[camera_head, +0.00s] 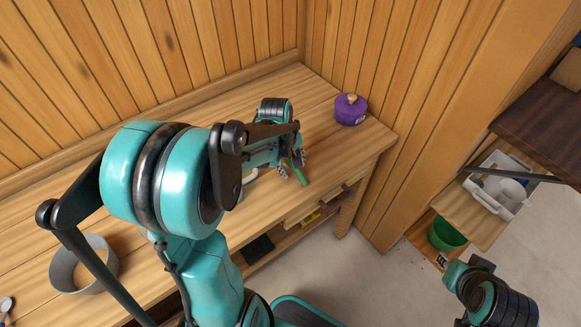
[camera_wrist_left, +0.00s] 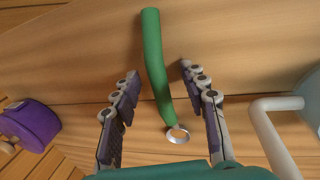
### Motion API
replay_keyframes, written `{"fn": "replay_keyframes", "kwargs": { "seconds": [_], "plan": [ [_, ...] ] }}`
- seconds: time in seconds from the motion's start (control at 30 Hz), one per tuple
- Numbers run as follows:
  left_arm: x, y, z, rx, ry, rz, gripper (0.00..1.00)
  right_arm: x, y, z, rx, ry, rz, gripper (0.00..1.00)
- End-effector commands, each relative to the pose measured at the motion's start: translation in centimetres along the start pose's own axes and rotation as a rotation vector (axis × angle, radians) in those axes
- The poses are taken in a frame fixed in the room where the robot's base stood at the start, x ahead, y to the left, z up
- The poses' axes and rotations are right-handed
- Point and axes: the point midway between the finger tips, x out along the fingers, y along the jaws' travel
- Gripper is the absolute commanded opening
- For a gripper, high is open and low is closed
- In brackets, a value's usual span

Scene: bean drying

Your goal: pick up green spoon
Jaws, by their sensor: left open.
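The green spoon (camera_head: 298,171) lies on the wooden table, partly hidden by my left gripper (camera_head: 292,169) in the head view. In the left wrist view the spoon (camera_wrist_left: 154,62) shows a long green handle and a small pale metal round end pointing toward the gripper base. My left gripper (camera_wrist_left: 157,88) is open, with a finger on each side of the spoon. A gap shows between each finger and the handle. Only a teal and black part of my right arm shows at the lower right of the head view; its fingers are not visible.
A purple lidded pot (camera_head: 350,109) stands near the table's far right corner. A pale vessel with a handle (camera_wrist_left: 272,132) is close to the right finger in the wrist view. A green bowl (camera_head: 446,235) sits on a lower shelf.

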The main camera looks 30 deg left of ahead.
Motion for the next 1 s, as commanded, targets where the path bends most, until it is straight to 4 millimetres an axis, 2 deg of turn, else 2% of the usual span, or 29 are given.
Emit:
{"fn": "replay_keyframes", "kwargs": {
  "seconds": [0.03, 0.07, 0.2, 0.67, 0.87, 1.0],
  "plan": [
    [-0.1, 0.0, 0.0, 0.0, 0.0, 0.0, 0.44, -0.1, 0.0, 0.0, 0.0, 0.0, 0.0, 0.26],
    [-0.1, 0.0, 0.0, 0.0, 0.0, 0.0, 0.38, -0.1, 0.0, -0.1, 0.0, 0.0, 0.0, 0.26],
    [-0.1, 0.0, 0.0, 0.001, 0.0, 0.0, 0.01, -0.1, 0.0, -0.1, 0.0, 0.0, 0.0, 0.26],
    [-0.3, 0.0, 0.0, 0.001, 0.0, 0.0, 0.0, -0.1, 0.0, -0.1, 0.0, 0.0, 0.0, 0.26],
    [-2.2, 0.4, 0.0, 0.001, 0.0, 0.0, 0.0, -0.9, 0.0, -0.7, 0.0, 0.0, 0.0, 0.26],
    [-4.9, 1.0, 0.3, 0.003, -0.001, 0.0, 0.0, -2.0, 0.0, -1.4, 0.0, 0.0, 0.0, 0.26]
  ]
}}
